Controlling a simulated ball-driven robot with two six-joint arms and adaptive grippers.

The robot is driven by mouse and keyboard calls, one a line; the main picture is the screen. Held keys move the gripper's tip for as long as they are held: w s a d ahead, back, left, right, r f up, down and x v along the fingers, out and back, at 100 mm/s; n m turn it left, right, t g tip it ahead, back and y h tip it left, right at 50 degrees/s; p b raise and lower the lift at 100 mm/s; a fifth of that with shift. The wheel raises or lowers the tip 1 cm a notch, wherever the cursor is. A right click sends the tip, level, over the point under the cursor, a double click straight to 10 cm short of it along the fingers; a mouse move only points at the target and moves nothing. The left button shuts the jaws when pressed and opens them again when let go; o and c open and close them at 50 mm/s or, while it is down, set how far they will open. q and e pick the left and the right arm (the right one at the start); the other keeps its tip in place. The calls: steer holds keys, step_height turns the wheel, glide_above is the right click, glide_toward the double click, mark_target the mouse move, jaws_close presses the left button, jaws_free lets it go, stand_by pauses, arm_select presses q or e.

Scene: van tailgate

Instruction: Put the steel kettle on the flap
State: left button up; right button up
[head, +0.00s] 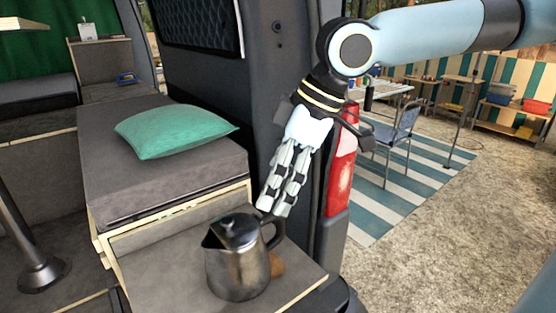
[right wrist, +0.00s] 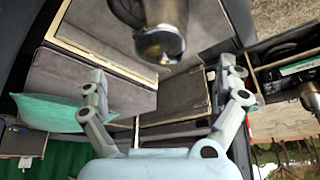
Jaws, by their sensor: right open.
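The steel kettle (head: 238,268), with a dark handle, stands upright on a grey, wood-edged panel (head: 160,262) that looks like the flap, at the end of the bench. My right gripper (head: 273,210) points down just above and behind the kettle, close to its handle. Its fingers are open with nothing between them; I cannot tell whether they touch the handle. In the right wrist view the kettle (right wrist: 162,30) shows at the top, beyond the open fingertips (right wrist: 163,70). My left gripper is out of view.
A brown object (head: 277,265) sits close beside the kettle, partly hidden. A green pillow (head: 175,131) lies on the bench cushion (head: 150,178). The van's pillar and red tail light (head: 342,165) stand close right of my gripper. A table leg (head: 25,235) is at left.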

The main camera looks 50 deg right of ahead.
steer(key=w+d+f+m+t+h, duration=0.1)
steer(key=w+d+f+m+t, duration=0.15)
steer(key=d+f, duration=0.35)
steer(key=w+d+f+m+t+h, duration=0.15)
steer(key=w+d+f, duration=0.25)
steer(key=d, duration=0.4)
steer(key=s+d+f+m+g+h, duration=0.1)
steer(key=s+d+f+m, duration=0.2)
steer(key=f, duration=0.5)
steer(key=s+d+f+m+h, duration=0.1)
steer(key=s+d+f, duration=0.35)
steer(key=f, duration=0.35)
steer(key=s+a+f+g, duration=0.2)
steer(key=s+a+f, duration=0.2)
steer(key=s+f, duration=0.5)
steer(key=s+a+f+g, duration=0.1)
steer(key=s+a+f, duration=0.3)
steer(key=s+f, duration=0.45)
steer(key=s+a+f+g, duration=0.1)
steer(key=s+a+f, duration=0.4)
steer(key=a, duration=0.3)
steer(key=s+a+f+n+g, duration=0.1)
steer(key=s+a+f, duration=0.4)
steer(key=s+a, duration=0.2)
steer(key=shift+s+a+g+y, duration=0.3)
steer(key=shift+a+y, duration=0.15)
steer(key=shift+a, duration=0.65)
